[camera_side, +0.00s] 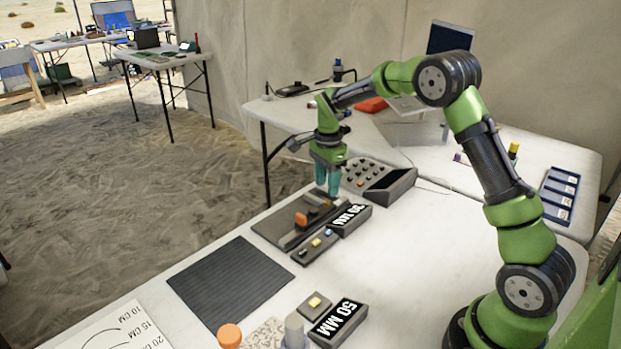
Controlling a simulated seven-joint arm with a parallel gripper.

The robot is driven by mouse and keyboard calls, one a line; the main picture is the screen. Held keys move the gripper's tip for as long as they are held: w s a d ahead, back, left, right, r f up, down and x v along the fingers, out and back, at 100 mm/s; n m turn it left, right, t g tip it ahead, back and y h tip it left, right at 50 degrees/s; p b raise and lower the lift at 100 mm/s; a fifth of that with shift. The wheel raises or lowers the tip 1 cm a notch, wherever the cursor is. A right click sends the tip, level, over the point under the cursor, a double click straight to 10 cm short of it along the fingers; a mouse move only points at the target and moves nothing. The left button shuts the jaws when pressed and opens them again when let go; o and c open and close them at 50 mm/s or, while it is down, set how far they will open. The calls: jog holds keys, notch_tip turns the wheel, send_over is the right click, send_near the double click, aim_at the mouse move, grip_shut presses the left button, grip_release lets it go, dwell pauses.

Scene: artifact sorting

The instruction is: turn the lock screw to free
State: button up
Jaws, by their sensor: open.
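A dark flat fixture (272,231) with a rail and an orange block (301,219) lies near the far edge of the white table. My gripper (328,191) points straight down over the right end of this fixture, with its teal fingers apart. A small dark part (327,203) shows just below the fingertips; I cannot tell whether it is the lock screw or whether the fingers stand around it. No lock screw can be made out clearly, and the fingers hide part of that end.
A display reading about 30 MM (350,219) and a small button strip (314,247) sit beside the fixture. A black ribbed mat (232,283), an orange-capped item (230,336) and a 50 MM display (338,321) are nearer. The table's right middle is clear.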

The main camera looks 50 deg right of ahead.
aim_at(326, 201)
jog(key=shift+f, duration=2.2)
grip_shut()
